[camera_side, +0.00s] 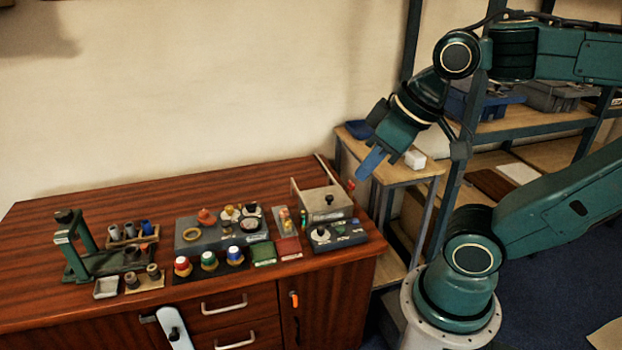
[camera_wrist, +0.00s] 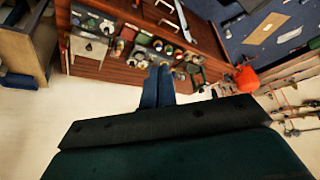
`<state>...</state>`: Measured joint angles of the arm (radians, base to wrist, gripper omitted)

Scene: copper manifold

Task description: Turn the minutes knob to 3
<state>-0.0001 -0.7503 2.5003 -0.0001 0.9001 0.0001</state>
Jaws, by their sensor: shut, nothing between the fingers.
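Several knobs and dials show on the bench, but their labels are too small to read, so I cannot tell which is the minutes knob. A small dark box with knobs (camera_side: 336,235) sits at the bench's front right corner. A grey panel (camera_side: 200,241) further left carries a dial, a ring and an orange-red knob. My gripper (camera_side: 368,166) is in the air above and to the right of the bench's right end, apart from everything. Its blue fingers are shut and empty; they also show in the wrist view (camera_wrist: 158,68), pointing toward the bench.
The wooden bench (camera_side: 130,200) has clear room at the back left. A grey box (camera_side: 324,202) with a black knob stands behind the knob box. Red, green and blue knobs (camera_side: 208,261) line the front. A green stand (camera_side: 78,245) is far left. Shelves stand at right.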

